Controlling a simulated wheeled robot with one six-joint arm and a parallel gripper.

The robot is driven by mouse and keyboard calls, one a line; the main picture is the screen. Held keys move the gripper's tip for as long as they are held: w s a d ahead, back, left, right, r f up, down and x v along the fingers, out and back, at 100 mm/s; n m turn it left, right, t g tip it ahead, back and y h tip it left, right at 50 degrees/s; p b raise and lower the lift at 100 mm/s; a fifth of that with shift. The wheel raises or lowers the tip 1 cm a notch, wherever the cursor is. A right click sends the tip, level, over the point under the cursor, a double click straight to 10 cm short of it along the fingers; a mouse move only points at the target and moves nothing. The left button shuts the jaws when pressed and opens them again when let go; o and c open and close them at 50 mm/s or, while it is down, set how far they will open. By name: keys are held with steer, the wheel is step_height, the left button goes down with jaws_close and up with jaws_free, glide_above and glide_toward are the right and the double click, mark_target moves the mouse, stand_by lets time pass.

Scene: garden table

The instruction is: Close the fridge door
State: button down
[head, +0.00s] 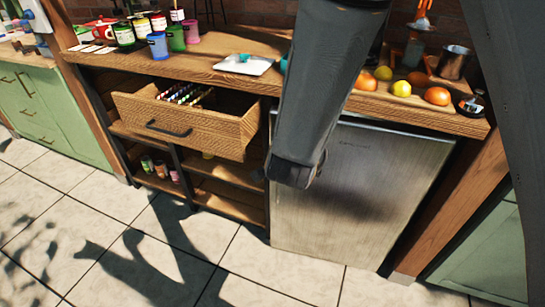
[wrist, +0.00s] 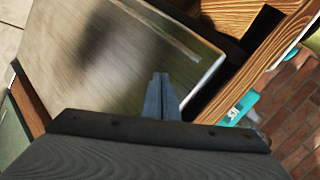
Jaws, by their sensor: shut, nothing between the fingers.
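The fridge door (head: 350,205) is a grey brushed-metal panel under the right part of the wooden counter. It stands upright, and my arm hides its upper left part. In the wrist view the door (wrist: 110,60) fills the upper left, with a dark gap between its edge and the wooden counter; I cannot tell how far ajar it is. My gripper (wrist: 160,76) is shut and empty, its fingertips in front of the door panel near its edge. I cannot tell whether they touch it. In the head view the fingers are mostly hidden by my arm.
A wooden drawer (head: 185,125) of coloured bottles stands pulled out left of the fridge. Open shelves (head: 225,195) lie below it. Fruit (head: 400,89), cups (head: 176,38) and a white tray (head: 243,64) sit on the counter (head: 110,62). The tiled floor (head: 150,240) in front is clear.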

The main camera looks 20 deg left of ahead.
steer(key=s+a+f+m+t+h+b, duration=0.1)
steer(key=s+a+f+m+t+b, duration=0.55)
steer(key=s+a, duration=0.2)
steer(key=w, duration=1.4)
steer(key=shift+w+a+r+b, duration=0.2)
steer(key=shift+a+r+b, duration=0.1)
steer(key=shift+r, duration=0.1)
